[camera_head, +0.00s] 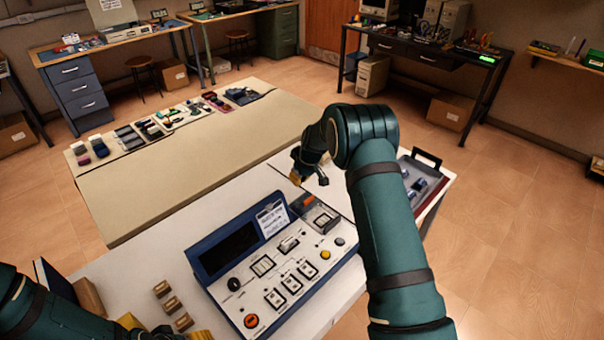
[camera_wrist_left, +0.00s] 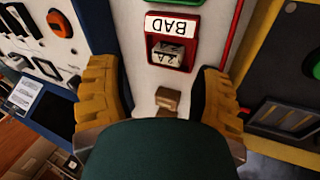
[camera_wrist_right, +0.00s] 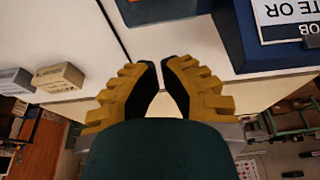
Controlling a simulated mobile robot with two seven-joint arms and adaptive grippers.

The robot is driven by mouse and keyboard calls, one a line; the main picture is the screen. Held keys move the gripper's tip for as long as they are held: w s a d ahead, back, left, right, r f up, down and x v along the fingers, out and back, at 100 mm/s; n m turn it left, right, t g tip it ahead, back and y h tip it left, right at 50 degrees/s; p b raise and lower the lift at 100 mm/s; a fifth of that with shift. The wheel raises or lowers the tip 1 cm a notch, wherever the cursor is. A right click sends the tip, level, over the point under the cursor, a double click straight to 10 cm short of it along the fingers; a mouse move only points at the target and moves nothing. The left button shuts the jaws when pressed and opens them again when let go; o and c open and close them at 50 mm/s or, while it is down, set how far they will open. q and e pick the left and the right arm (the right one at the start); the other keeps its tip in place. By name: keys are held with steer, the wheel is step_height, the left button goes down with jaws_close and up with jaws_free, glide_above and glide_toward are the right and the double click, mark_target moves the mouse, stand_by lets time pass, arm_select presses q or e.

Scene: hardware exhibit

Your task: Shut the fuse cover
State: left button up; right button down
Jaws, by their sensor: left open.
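The control panel (camera_head: 228,290), a white-faced box with blue edges, stands on the white table. A framed bay (camera_head: 321,220) is at its far right corner, with an orange-brown part (camera_head: 308,200) beside it. I cannot make out which piece is the fuse cover or how far it stands open. My right gripper (camera_head: 308,180) is beyond that corner, above the table. In the right wrist view its fingertips (camera_wrist_right: 160,68) nearly meet with nothing between them. My left gripper is low at the near left. In the left wrist view its fingers (camera_wrist_left: 165,95) are wide apart around a small tan block (camera_wrist_left: 167,99), with no visible grip.
Tan blocks (camera_head: 172,304) stand left of the panel. A red holder marked BAD (camera_wrist_left: 172,38) shows in the left wrist view. A tray (camera_head: 425,183) with a dark handle lies at the table's right. A beige table (camera_head: 190,185) with a row of parts stands beyond.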

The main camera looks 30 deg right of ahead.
mark_target(303, 196)
arm_select(q)
steer(key=shift+r, duration=0.15)
arm_select(e)
steer(key=x, duration=0.5)
steer(key=shift+f, duration=0.1)
arm_select(q)
steer(key=shift+r+p, duration=0.4)
steer(key=shift+p, duration=0.05)
arm_select(e)
steer(key=s, duration=0.1)
steer(key=s+d, duration=0.1)
steer(key=s, duration=0.1)
steer(key=shift+s, duration=0.1)
steer(key=shift+s+d, duration=0.1)
steer(key=shift+s, duration=0.1)
